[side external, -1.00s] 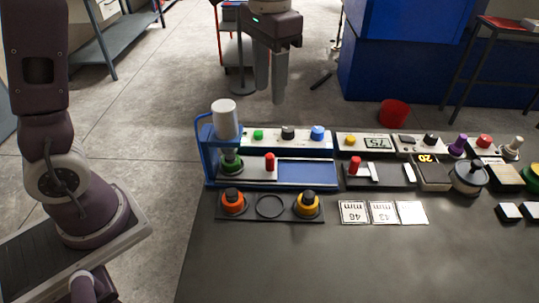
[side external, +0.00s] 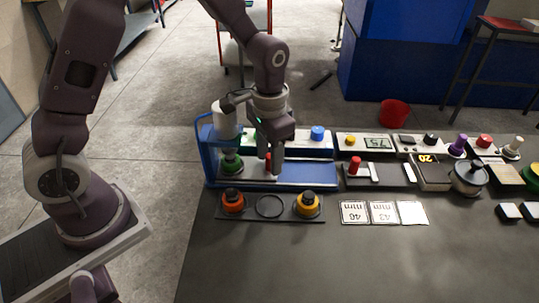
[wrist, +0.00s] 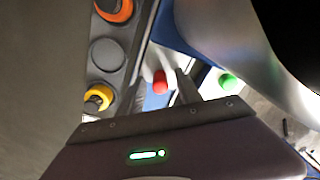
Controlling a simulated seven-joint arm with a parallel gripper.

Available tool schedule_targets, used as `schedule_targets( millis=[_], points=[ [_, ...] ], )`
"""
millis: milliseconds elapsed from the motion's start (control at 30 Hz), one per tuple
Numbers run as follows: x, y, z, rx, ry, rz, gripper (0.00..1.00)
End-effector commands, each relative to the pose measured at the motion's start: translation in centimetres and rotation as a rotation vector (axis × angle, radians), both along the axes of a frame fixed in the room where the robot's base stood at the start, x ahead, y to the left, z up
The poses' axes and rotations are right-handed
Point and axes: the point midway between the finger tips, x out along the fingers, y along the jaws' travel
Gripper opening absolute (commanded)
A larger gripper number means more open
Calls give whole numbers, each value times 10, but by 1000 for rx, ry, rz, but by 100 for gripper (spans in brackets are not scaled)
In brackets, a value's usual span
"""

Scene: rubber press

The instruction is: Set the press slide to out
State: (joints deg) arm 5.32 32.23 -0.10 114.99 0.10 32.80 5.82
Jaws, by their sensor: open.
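The press (side external: 208,160) is a blue frame with a white cylinder (side external: 224,120) above a rail (side external: 312,174). A green-based piece (side external: 231,165) sits on the slide beneath the cylinder, at the rail's left end. The slide's red knob shows between the fingers in the wrist view (wrist: 160,82). My gripper (side external: 270,166) is down at the knob, open, with a finger on either side of it.
In front of the press, a dark tray holds an orange piece (side external: 233,203), an empty ring and a yellow piece (side external: 307,205). A button panel with a blue knob (side external: 318,132) stands behind. Another slider with a red knob (side external: 355,165) lies right.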

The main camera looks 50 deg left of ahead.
Motion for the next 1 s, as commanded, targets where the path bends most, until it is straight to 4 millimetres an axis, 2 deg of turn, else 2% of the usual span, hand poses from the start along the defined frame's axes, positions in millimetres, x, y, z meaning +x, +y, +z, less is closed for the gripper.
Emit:
schedule_targets(
  millis=[67,200,267,1000],
  points=[
    [0,0,0,0,0,0,38],
    [0,0,0,0,0,0,10],
    [0,0,0,0,0,0,0],
    [0,0,1,0,-1,0,0]
  ],
)
